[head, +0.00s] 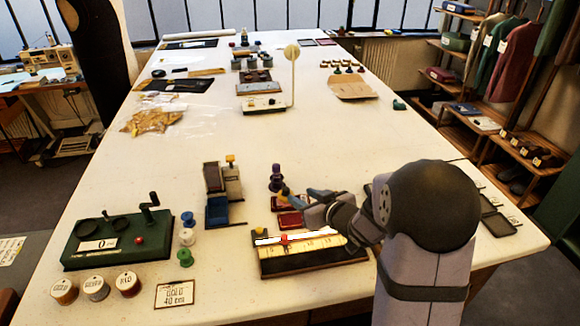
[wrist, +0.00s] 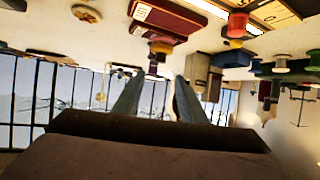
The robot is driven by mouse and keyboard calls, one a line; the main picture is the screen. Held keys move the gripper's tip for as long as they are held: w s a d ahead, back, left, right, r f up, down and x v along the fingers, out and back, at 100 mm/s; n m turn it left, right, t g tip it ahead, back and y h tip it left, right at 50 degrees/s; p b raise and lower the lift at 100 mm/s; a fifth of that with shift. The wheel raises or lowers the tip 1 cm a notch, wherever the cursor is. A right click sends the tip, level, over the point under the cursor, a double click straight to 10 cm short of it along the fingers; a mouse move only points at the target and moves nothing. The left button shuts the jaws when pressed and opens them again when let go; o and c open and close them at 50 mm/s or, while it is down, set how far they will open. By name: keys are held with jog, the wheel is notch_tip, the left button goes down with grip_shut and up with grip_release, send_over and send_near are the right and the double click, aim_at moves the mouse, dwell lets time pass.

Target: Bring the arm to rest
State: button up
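My gripper (head: 300,197) hangs over the front right of the table, pointing left. In the wrist view its two fingers (wrist: 157,98) stand apart with nothing between them, so it is open and empty. My arm comes in from the right and hides part of the table. In the head view my gripper overlaps the area of a purple-topped stamp (head: 276,172) and dark red boxes (head: 290,220); I cannot tell the exact gap. A ruled board (head: 310,262) with a red piece lies just in front of it.
A green box with a crank (head: 105,248), spools (head: 128,284) and a "GOLD 40 cm" card (head: 175,294) are at front left. A blue block (head: 217,211) stands left of my gripper. A round-topped stand (head: 292,75) rises behind. The table's middle (head: 250,135) is clear.

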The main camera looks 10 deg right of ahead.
jog(key=s+d+r+m+g+h+p, duration=0.1)
jog(key=s+d+r+g+h+p, duration=0.1)
jog(key=s+g+h+p, duration=0.3)
jog(key=s+d+r+m+g+p, duration=0.15)
jog(key=s+p, duration=0.25)
jog(key=s, duration=0.4)
jog(key=s+a+r+g+p, duration=0.1)
jog(key=s+a+g+p, duration=0.1)
jog(key=s, duration=0.6)
jog(key=s+a+r+g+y+p, duration=0.1)
jog(key=s+a+g+p, duration=0.1)
jog(key=s, duration=0.7)
jog(key=shift+a+r+m+g, duration=0.3)
jog(key=shift+a+m+g, duration=0.15)
jog(key=shift+a+g, duration=0.35)
